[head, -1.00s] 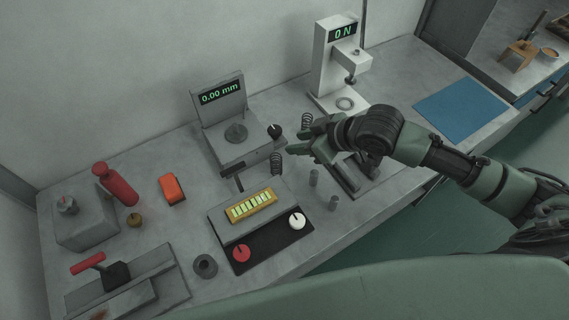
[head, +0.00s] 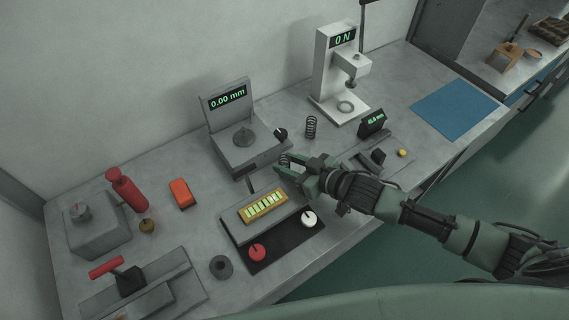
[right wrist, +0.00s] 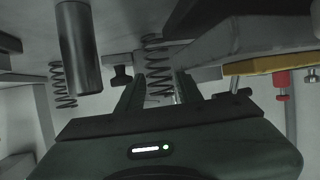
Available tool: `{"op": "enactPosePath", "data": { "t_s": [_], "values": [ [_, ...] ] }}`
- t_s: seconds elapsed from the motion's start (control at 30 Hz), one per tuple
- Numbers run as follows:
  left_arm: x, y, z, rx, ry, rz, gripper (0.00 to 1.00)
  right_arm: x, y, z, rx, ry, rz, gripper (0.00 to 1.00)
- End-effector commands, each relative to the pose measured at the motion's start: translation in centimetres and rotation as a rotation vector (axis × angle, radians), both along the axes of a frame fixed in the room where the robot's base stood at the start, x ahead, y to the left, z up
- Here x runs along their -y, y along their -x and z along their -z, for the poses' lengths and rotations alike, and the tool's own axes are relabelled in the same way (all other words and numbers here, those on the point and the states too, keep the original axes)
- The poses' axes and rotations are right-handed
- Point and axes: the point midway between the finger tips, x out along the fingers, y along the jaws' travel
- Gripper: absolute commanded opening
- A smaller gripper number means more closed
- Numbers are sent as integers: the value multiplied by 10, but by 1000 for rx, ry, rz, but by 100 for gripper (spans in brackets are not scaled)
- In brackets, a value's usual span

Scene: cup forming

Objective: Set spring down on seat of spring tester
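The spring tester (head: 325,75) is the white stand with a "0 N" display at the back right. Its round seat (head: 346,107) is bare. One dark coil spring (head: 311,127) stands upright on the table left of the tester. A second spring (head: 284,160) is at my right gripper (head: 290,172), near the yellow-framed panel. In the right wrist view, this spring (right wrist: 157,65) shows between the two separated fingers of the gripper (right wrist: 160,90), with gaps beside it. The other spring (right wrist: 63,85) is off to the left there. My left gripper is out of view.
A "0.00 mm" gauge (head: 228,105) stands left of the springs. The yellow-framed panel (head: 264,206) lies close to my gripper. A small display block (head: 372,124) is right of it. A metal cylinder (right wrist: 79,48) is near the gripper. A blue mat (head: 454,110) is clear.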

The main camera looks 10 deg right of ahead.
Motion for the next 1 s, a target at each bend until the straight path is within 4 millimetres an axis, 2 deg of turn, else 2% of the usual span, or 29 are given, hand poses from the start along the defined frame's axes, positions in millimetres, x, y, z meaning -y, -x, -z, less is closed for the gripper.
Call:
{"op": "enactPosePath", "data": {
  "t_s": [0.1, 0.33, 0.47, 0.8, 1.0],
  "values": [
    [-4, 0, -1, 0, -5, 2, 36, -6, -7, 4, 0, 1, 0, 35],
    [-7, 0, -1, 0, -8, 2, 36, -6, -8, 5, -1, 2, 0, 35],
    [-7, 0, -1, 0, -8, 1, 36, -6, -8, 5, -1, 2, 0, 0],
    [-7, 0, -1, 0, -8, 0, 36, -6, -8, 2, 0, 2, -1, 0],
    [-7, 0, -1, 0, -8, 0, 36, -6, -8, -16, 3, 1, -1, 0]
  ]
}}
